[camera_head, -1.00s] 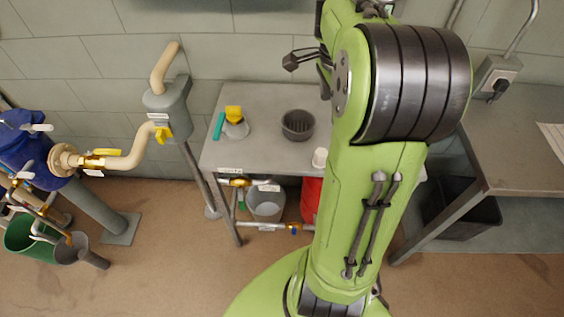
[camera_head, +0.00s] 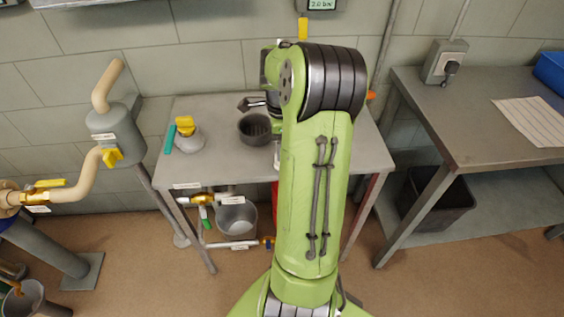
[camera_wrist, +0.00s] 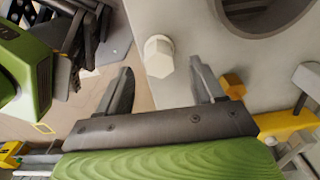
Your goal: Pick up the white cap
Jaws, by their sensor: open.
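The white cap (camera_wrist: 158,57) is a small piece with a hexagonal top, near the edge of the grey table (camera_wrist: 180,20) in the wrist view. My gripper (camera_wrist: 161,68) is open and empty. Its two dark fingers are spread to the left and right, and in the picture the cap appears between and just beyond their tips. I cannot tell the exact gap in depth, and no finger visibly touches the cap. In the head view a sliver of white (camera_head: 277,158) beside my green arm may be the cap; my arm hides the rest and most of the gripper.
A dark grey round pot (camera_head: 254,129) stands on the table near my arm. A yellow-topped piece (camera_head: 186,127) and a teal bar (camera_head: 168,140) lie farther left. Valved pipes and a grey bucket (camera_head: 237,218) are below. A second table (camera_head: 440,105) stands right.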

